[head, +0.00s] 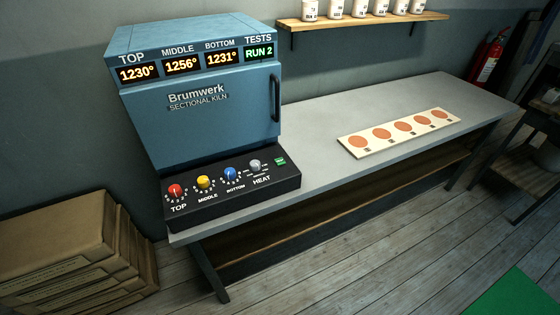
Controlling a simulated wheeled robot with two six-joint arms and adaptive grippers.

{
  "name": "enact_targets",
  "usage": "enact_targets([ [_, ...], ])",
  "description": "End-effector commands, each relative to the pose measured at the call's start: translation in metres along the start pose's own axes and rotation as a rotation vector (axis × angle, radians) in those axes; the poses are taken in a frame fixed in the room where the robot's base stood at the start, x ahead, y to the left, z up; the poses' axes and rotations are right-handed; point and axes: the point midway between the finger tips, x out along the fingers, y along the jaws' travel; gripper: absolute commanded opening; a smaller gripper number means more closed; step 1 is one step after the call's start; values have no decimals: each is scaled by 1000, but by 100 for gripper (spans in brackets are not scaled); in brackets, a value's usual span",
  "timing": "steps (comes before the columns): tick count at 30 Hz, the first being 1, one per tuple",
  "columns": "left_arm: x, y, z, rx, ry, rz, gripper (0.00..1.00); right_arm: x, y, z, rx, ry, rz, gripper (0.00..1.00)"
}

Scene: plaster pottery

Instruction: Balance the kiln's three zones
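The blue Brumwerk sectional kiln (200,135) stands at the left end of a grey workbench, its door closed. Its displays read TOP 1230° (137,73), MIDDLE 1256° (183,65), BOTTOM 1231° (222,57) and TESTS RUN 2 (259,53). A black control panel (235,197) in front carries a red TOP knob (175,191), a yellow MIDDLE knob (204,182), a blue BOTTOM knob (230,173) and a grey HEAT knob (255,165). A green button (280,161) sits at the panel's right. The exact knob settings are too small to read. Neither gripper shows.
A cream strip (400,132) with several orange discs lies on the workbench (320,118), which is otherwise clear. White jars (335,9) stand on a wall shelf (360,21). Brown boxes (75,255) are stacked at lower left. A red extinguisher (487,58) hangs at right.

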Motion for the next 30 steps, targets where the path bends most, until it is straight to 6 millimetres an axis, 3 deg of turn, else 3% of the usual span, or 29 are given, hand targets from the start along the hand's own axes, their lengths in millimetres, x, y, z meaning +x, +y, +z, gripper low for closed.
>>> enact_targets([
  [1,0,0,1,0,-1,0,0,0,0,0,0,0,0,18],
  [5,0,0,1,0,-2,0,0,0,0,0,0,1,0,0],
  [30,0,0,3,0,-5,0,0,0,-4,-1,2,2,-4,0],
])
